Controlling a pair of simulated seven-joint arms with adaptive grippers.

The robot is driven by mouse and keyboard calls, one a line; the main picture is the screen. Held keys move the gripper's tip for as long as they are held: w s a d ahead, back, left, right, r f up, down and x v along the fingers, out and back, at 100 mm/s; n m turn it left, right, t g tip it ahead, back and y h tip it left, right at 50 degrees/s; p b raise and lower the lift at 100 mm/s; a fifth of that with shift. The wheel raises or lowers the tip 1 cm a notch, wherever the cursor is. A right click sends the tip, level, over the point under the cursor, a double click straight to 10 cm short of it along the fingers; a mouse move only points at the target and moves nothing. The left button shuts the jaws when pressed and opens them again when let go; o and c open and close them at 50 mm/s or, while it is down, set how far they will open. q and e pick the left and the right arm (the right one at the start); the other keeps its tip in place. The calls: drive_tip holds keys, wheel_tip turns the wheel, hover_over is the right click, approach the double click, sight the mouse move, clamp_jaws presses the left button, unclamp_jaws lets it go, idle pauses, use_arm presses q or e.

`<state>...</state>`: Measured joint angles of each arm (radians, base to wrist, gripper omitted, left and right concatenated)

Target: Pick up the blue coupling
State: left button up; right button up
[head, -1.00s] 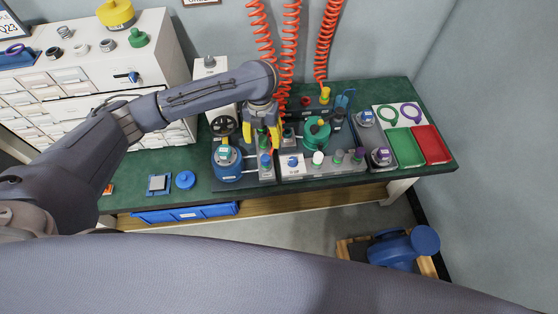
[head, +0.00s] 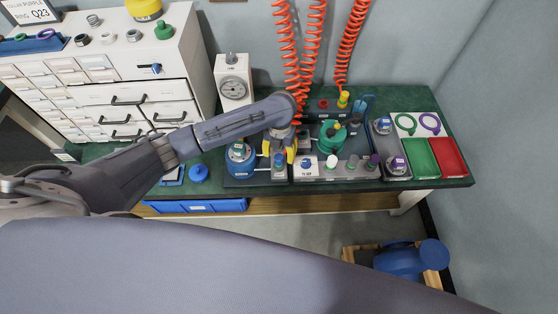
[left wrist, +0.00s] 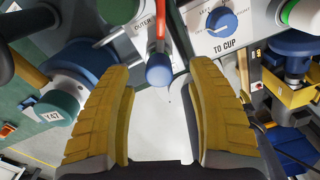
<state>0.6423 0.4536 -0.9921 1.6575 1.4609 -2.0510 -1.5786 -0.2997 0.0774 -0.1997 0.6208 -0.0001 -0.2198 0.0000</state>
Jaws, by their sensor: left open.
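The blue coupling (left wrist: 159,70) is a small blue cylinder on a red stem beside the OUTER label in the left wrist view. In the head view it shows as a small blue spot (head: 278,161) on the grey fixture. My left gripper (head: 279,151) is over the bench, its yellow fingers pointing down at the coupling. In the left wrist view the fingers are open, one on each side of the coupling, with gaps on both sides. My right gripper is not in view.
A blue canister (head: 241,160) with a tagged cap stands left of the gripper. A TO CUP panel with a blue knob (left wrist: 221,22) is close on the right. A green round pot (head: 331,137) and red coiled hoses (head: 316,45) are nearby. Green (head: 419,158) and red trays lie far right.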

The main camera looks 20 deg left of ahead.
sight(279, 162)
use_arm(q)
drive_tip(key=shift+s+a+f, duration=0.1)
drive_tip(key=shift+s+f, duration=0.05)
drive_tip(key=shift+f, duration=1.25)
drive_tip(key=shift+s+f, duration=0.1)
drive_tip(key=shift+f, duration=1.25)
drive_tip(key=shift+c, duration=0.5)
clamp_jaws()
